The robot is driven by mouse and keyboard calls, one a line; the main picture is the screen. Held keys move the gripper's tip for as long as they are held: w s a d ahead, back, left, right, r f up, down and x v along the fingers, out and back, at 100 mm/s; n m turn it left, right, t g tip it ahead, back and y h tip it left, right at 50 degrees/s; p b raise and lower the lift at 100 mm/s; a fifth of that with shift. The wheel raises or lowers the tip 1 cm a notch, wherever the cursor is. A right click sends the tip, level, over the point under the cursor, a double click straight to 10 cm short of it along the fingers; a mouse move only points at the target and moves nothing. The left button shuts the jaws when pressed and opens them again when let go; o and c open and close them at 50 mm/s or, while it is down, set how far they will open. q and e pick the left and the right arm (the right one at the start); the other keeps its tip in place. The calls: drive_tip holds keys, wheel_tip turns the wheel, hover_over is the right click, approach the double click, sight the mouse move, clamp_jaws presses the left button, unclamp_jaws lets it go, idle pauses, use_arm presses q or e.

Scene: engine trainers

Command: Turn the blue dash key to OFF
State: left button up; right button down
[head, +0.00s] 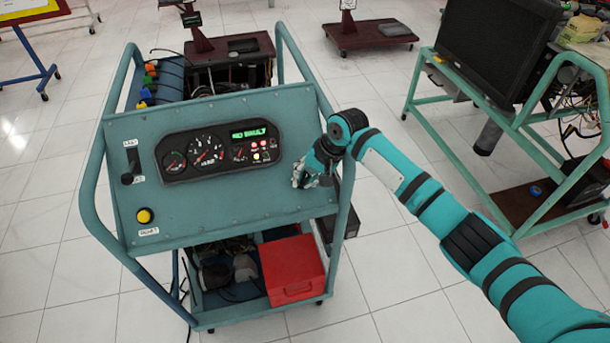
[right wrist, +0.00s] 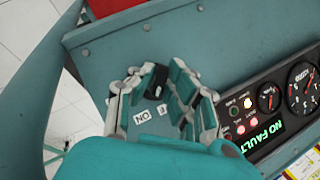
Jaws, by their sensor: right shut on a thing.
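The dash panel (head: 235,208) is a teal sloped plate on a wheeled engine trainer. My right gripper (head: 306,176) is at the panel's right side, close to its surface, and hides the key in the head view. In the right wrist view the key (right wrist: 155,82) shows as a dark, nearly black piece between the fingertips of my right gripper (right wrist: 158,76). The gripper is shut on it. Small white labels (right wrist: 143,117) sit beside the key, one reading ON upside down. The key's exact turn position is hard to tell. My left gripper is out of view.
The gauge cluster (head: 218,149) has a lit green display reading NO FAULT and lit lamps. A yellow button (head: 145,215) and a dark switch (head: 127,178) are on the panel's left. A red box (head: 292,270) lies below. Another trainer with a monitor (head: 497,52) stands right.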

drive_tip(key=n+h+p, duration=0.2)
drive_tip(key=n+p, duration=0.1)
drive_tip(key=shift+a+r, duration=0.15)
drive_tip(key=shift+r, duration=0.05)
drive_tip(key=shift+f+n+h+p, duration=0.1)
drive_tip(key=shift+n+h+p, duration=0.8)
drive_tip(key=shift+n, duration=0.8)
drive_tip(key=c, duration=1.4)
unclamp_jaws()
drive_tip(key=shift+o, duration=0.2)
wheel_tip(320, 180, up, 12)
drive_tip(key=s, duration=0.2)
drive_tip(key=shift+d, duration=0.25)
drive_tip(key=shift+f, duration=0.2)
